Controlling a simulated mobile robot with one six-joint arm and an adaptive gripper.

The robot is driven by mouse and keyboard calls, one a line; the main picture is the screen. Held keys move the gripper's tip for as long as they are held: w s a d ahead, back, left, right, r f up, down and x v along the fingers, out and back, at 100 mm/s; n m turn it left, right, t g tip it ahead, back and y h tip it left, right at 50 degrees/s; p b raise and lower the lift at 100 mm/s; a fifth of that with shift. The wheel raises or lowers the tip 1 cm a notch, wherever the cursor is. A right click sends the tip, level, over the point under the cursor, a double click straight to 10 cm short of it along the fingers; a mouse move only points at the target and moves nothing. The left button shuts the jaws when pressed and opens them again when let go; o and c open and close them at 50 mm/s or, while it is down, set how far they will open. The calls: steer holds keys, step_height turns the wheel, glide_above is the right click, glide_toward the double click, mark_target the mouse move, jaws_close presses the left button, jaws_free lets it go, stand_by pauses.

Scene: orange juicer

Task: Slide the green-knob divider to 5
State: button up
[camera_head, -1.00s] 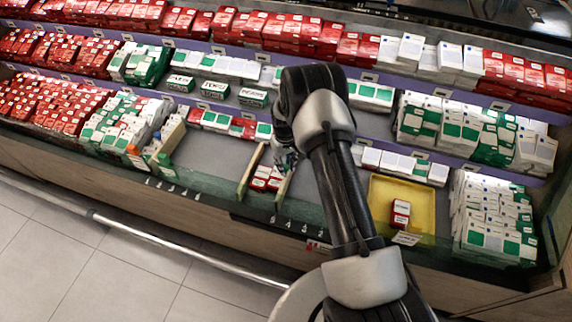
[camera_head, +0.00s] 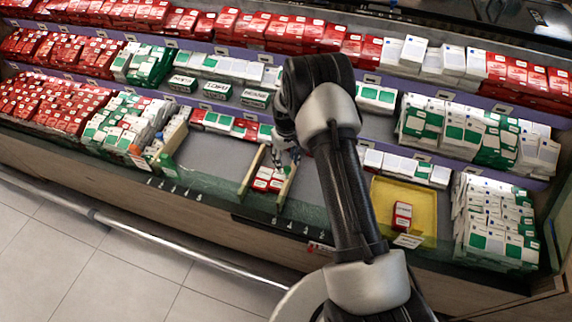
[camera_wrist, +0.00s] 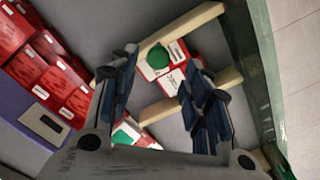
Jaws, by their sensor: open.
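The green knob (camera_wrist: 158,57) shows in the wrist view beside the upper wooden divider bar (camera_wrist: 190,27). A second wooden bar (camera_wrist: 222,86) lies below it, partly behind a finger. My gripper (camera_wrist: 160,72) is open, with its fingers on either side of the knob in the picture; contact cannot be told. In the head view the left divider (camera_head: 250,174) and right divider (camera_head: 287,186) stand with small red-and-white boxes (camera_head: 268,182) between them. My gripper (camera_head: 287,155) is over the back of this space. The knob cannot be made out there.
Number marks (camera_head: 306,227) run along the shelf's front edge, too small to read surely. A yellow tray (camera_head: 428,195) with a red box is at right. Red and green-white boxes (camera_head: 237,126) line the back. Bare grey shelf lies left and right of the dividers.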

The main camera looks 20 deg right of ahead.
step_height(320, 180, up, 9)
steer(key=shift+f, duration=0.2)
stand_by(0.5)
steer(key=s+a+r+t, duration=0.15)
steer(key=s+r, duration=0.45)
steer(key=r, duration=0.6)
steer(key=s+a+r+t, duration=0.15)
steer(key=s+r, duration=0.35)
steer(key=r, duration=0.6)
steer(key=s+a+r, duration=0.2)
steer(key=s, duration=1)
steer(key=s+a+r+m+t, duration=0.1)
steer(key=s+a+r, duration=0.1)
steer(key=s, duration=1)
steer(key=shift+r+m+t, duration=0.3)
steer(key=shift+r, duration=0.55)
